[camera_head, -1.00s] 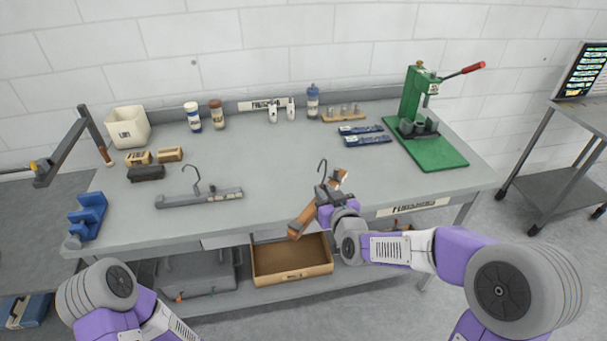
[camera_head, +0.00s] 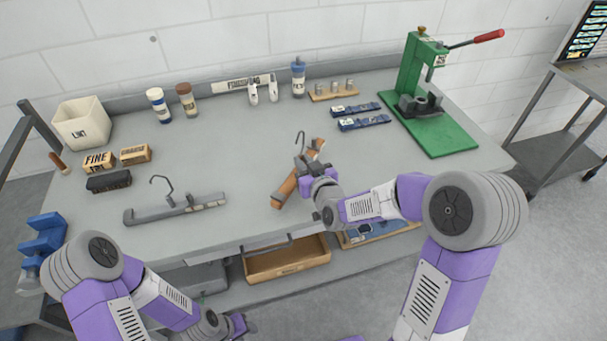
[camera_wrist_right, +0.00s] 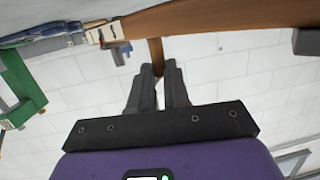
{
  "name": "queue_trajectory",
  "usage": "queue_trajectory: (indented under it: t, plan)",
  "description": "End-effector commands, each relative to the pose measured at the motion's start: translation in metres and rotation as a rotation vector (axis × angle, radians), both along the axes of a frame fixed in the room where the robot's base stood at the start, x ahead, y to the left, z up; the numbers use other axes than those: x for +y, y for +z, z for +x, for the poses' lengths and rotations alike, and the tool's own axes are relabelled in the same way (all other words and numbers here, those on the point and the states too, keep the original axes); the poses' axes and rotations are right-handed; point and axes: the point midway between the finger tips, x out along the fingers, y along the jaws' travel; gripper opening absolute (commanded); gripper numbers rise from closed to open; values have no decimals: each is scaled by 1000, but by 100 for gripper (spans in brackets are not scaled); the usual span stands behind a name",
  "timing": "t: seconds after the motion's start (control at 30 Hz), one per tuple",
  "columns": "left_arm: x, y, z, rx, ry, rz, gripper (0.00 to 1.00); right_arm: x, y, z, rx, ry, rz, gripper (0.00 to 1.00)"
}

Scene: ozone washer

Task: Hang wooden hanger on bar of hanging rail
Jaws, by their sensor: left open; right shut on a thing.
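The wooden hanger (camera_head: 288,189) is tilted over the front middle of the workbench, its dark hook (camera_head: 299,140) pointing up. My right gripper (camera_head: 304,166) is shut on it near the hook. In the right wrist view, the brown hanger bar (camera_wrist_right: 220,20) crosses just beyond the fingers (camera_wrist_right: 158,75). My left gripper (camera_head: 240,325) is open and empty, low at the bench's front, partly cut off by the frame. A dark metal frame (camera_head: 40,128) with a wooden-ended piece stands at the left edge; I cannot tell if it is the hanging rail.
A green press (camera_head: 425,100) stands at the right.

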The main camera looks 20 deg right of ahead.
Motion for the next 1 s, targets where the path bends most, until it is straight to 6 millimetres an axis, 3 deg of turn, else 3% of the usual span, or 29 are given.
queue_trajectory:
  t: [0.3,0.7,0.73,0.8,0.87,1.0]
  plan:
    - [0,-10,0,-1,0,0,42,0,-37,0,-1,-1,0,0]
    - [0,-15,0,-1,0,0,42,0,-41,0,-4,0,1,0]
    - [0,-14,0,-1,0,0,42,0,-40,0,-1,0,0,21]
    - [0,-13,0,-1,0,0,42,0,-40,0,-1,0,0,31]
    - [0,-13,0,-1,0,0,42,0,-40,0,-1,0,0,40]
    - [0,-13,0,-1,0,0,42,0,-40,0,-1,0,0,42]
